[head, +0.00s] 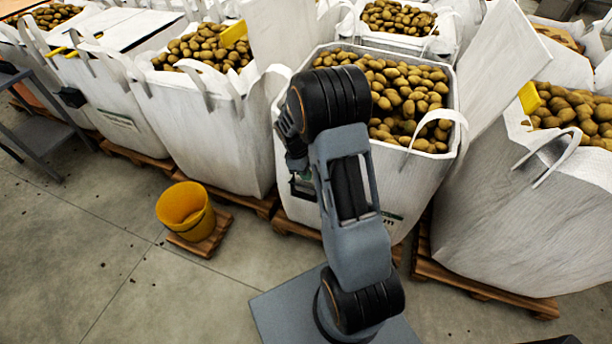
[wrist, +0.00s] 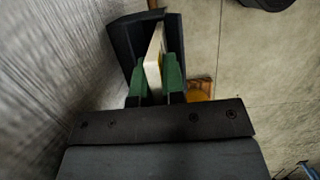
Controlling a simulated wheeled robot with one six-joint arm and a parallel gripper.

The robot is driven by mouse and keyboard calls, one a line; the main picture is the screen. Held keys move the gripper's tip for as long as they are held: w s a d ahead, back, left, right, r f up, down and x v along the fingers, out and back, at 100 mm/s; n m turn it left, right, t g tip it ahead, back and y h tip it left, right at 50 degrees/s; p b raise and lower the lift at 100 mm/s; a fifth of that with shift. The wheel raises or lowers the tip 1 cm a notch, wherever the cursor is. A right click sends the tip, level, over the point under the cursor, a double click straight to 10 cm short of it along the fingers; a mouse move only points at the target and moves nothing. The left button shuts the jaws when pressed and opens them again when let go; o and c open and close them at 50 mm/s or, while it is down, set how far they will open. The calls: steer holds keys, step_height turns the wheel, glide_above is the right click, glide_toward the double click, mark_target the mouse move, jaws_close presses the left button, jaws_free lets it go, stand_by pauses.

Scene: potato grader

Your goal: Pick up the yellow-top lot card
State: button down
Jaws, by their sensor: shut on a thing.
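My gripper (wrist: 157,78) shows in the wrist view with its green fingers shut on a thin pale card (wrist: 154,50) with a yellowish near edge. The card stands on edge between the fingers. A black open holder (wrist: 125,48) surrounds the card and fingertips; I cannot tell whether the card touches it. In the head view my arm hides most of the gripper and the card, beside the front face of the middle white potato bag (head: 285,185).
White bags of potatoes on wooden pallets stand in a row, including one on the right (head: 500,225). A yellow bucket (head: 185,207) stands on a small wooden board to the left. A grey metal stand (head: 45,135) is at far left. The concrete floor in front is mostly clear.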

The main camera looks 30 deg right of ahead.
step_height(320, 180, up, 9)
steer(key=p, duration=0.2)
steer(key=s+a, duration=1.3)
steer(key=a, duration=0.1)
steer(key=shift+a+p, duration=0.2)
steer(key=shift+p, duration=0.1)
steer(key=shift+s, duration=0.15)
